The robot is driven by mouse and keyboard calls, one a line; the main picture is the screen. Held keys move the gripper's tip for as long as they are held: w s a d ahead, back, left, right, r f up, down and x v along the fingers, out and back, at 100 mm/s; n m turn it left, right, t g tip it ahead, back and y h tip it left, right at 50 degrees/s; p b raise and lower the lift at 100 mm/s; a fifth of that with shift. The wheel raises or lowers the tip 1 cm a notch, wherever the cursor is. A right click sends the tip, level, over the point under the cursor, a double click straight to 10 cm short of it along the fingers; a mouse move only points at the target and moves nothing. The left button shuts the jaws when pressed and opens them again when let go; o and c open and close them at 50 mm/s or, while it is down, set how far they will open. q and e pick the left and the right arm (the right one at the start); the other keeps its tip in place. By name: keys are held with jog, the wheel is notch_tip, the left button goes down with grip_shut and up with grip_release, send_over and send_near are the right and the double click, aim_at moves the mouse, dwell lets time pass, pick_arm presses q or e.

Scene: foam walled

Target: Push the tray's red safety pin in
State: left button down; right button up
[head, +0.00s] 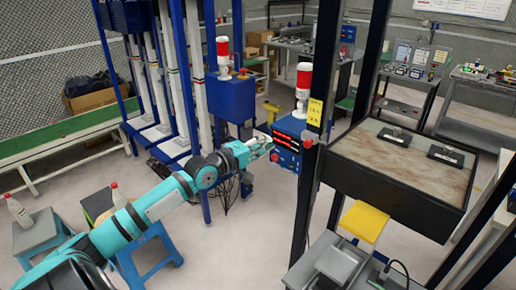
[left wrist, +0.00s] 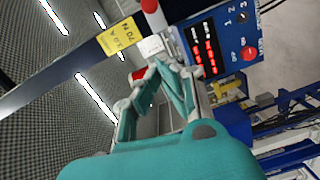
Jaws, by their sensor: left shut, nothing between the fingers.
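The tray (head: 345,152) is a dark box with a worn brown top, held between dark posts at the right of the head view. A small red knob, which looks like the safety pin (head: 307,144), sits on the near left post beside the tray. In the left wrist view a red piece that looks like the pin (left wrist: 139,74) shows beside my fingers, partly hidden by them. How far in it sits cannot be told. My left gripper (head: 267,144) is shut and empty, left of the pin and apart from it in the head view; its fingers (left wrist: 163,66) also show in the left wrist view.
A blue control box (head: 287,150) with red displays and a red button stands close behind my left gripper. A yellow label (head: 315,112) is on the post. A yellow-topped stand (head: 365,220) is below the tray.

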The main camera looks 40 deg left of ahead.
pick_arm(q)
jog(key=shift+s+a+r, duration=0.1)
jog(key=shift+s+a, duration=0.05)
jog(key=shift+s, duration=0.45)
jog(key=shift+s+a, duration=0.1)
jog(key=shift+s, duration=0.45)
pick_arm(e)
jog(key=shift+a+f, duration=0.15)
jog(key=shift+a, duration=0.4)
jog(key=shift+a+f, duration=0.15)
jog(key=shift+a, duration=0.4)
jog(key=shift+d, duration=0.15)
